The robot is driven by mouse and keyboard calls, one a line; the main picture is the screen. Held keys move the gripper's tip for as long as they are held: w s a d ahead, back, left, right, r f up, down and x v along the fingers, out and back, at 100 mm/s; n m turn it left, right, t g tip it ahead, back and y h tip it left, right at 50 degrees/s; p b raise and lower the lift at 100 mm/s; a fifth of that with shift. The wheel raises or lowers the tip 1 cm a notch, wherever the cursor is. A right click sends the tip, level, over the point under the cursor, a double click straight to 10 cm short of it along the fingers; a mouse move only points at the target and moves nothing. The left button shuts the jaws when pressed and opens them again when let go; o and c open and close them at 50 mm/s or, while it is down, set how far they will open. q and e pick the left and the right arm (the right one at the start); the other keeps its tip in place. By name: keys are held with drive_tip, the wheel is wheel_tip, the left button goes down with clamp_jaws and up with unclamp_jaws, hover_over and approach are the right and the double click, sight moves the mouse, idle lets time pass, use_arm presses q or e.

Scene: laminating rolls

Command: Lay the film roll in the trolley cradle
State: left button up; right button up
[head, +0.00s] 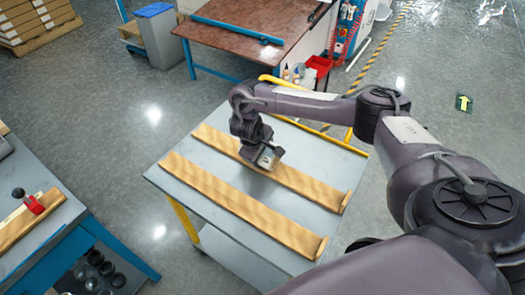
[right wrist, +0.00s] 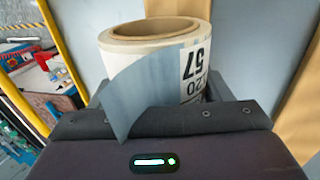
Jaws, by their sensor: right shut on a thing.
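The film roll (right wrist: 160,62) fills the middle of the right wrist view. It is white with a brown cardboard core, printed black numbers and a loose grey-blue flap of film. My right gripper (head: 264,156) is shut on it; the fingers are mostly hidden. In the head view the gripper is over the trolley (head: 232,262), at the far wooden rail (head: 312,188). The near wooden rail (head: 240,206) runs parallel to it, with grey top between. I cannot tell whether the roll touches the trolley. My left gripper is not in view.
A workbench (head: 60,232) with a red-and-black tool (head: 32,202) stands at the left. A brown-topped table (head: 250,32) and a grey bin (head: 160,38) stand behind. The trolley has a yellow handle (head: 330,142) at its far side. The grey floor between trolley and workbench is clear.

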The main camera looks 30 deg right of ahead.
drive_tip(key=shift+s+a+f, duration=0.1)
drive_tip(key=shift+s+f, duration=0.25)
drive_tip(key=shift+f, duration=0.1)
drive_tip(key=o, duration=1.3)
drive_tip(key=shift+s+f, duration=0.1)
drive_tip(key=shift+f, duration=0.05)
drive_tip(key=shift+o, duration=0.2)
drive_tip(key=shift+a, duration=0.1)
drive_tip(key=p+v, duration=0.1)
drive_tip(key=v, duration=0.1)
drive_tip(key=p+v, duration=0.2)
drive_tip(key=v, duration=0.1)
drive_tip(key=w+p+v, duration=0.1)
drive_tip(key=p+v, duration=0.1)
drive_tip(key=v, duration=0.1)
drive_tip(key=shift+d, duration=0.35)
drive_tip(key=shift+s+a+r+p, duration=0.1)
drive_tip(key=shift+s+r+p, duration=0.05)
drive_tip(key=shift+r+p, duration=0.45)
drive_tip(key=shift+f, duration=0.1)
